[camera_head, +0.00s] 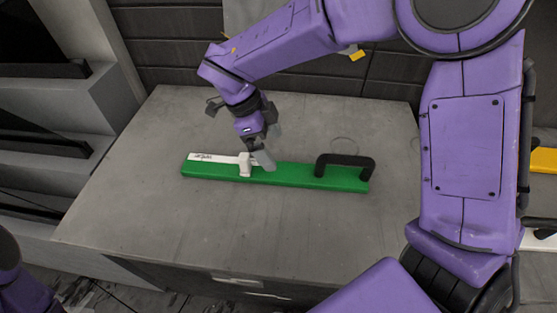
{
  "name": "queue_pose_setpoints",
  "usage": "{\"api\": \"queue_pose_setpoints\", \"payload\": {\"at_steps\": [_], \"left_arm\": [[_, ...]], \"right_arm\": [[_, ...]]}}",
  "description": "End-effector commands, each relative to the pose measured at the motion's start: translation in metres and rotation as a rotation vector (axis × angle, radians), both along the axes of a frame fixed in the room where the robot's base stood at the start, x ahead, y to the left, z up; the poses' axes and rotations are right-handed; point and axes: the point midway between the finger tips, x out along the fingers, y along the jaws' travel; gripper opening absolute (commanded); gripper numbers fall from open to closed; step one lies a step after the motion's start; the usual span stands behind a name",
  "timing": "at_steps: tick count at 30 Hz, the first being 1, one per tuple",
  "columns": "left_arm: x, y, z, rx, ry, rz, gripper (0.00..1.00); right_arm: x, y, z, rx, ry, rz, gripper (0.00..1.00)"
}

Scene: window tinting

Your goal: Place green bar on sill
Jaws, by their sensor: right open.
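The green bar (300,178) lies flat and lengthwise across the grey tabletop. A black handle (345,160) stands up from its right part, and a white piece with dark lettering (210,158) lies along its left part. My right gripper (259,162) reaches down from above to the middle of the bar, left of the black handle. Its pale fingertips are at the bar's top; I cannot tell whether they touch it. It is open. My left gripper is not in view. I cannot make out which surface is the sill.
The grey table (150,215) has free room in front of the bar and to its left. Grey stepped ledges (75,110) stand at the left. A yellow object (543,160) shows at the right edge, behind my right arm. A dark panelled wall stands behind the table.

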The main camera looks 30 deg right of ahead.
Motion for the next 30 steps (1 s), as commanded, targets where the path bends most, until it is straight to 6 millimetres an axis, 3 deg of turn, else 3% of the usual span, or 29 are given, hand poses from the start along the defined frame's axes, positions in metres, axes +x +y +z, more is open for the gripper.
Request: {"api": "queue_pose_setpoints", "payload": {"at_steps": [13,22,23,30], "left_arm": [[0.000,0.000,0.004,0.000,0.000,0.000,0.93],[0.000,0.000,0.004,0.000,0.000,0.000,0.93],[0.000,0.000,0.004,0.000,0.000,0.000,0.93],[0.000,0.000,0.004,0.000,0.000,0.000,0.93]], "right_arm": [[-0.020,-0.017,-0.065,-0.003,0.002,0.000,0.98],[-0.021,-0.020,-0.074,0.001,-0.001,-0.001,0.98],[-0.021,-0.020,-0.074,0.001,-0.001,-0.001,0.91],[-0.021,-0.020,-0.074,0.000,-0.002,-0.001,0.13]]}}
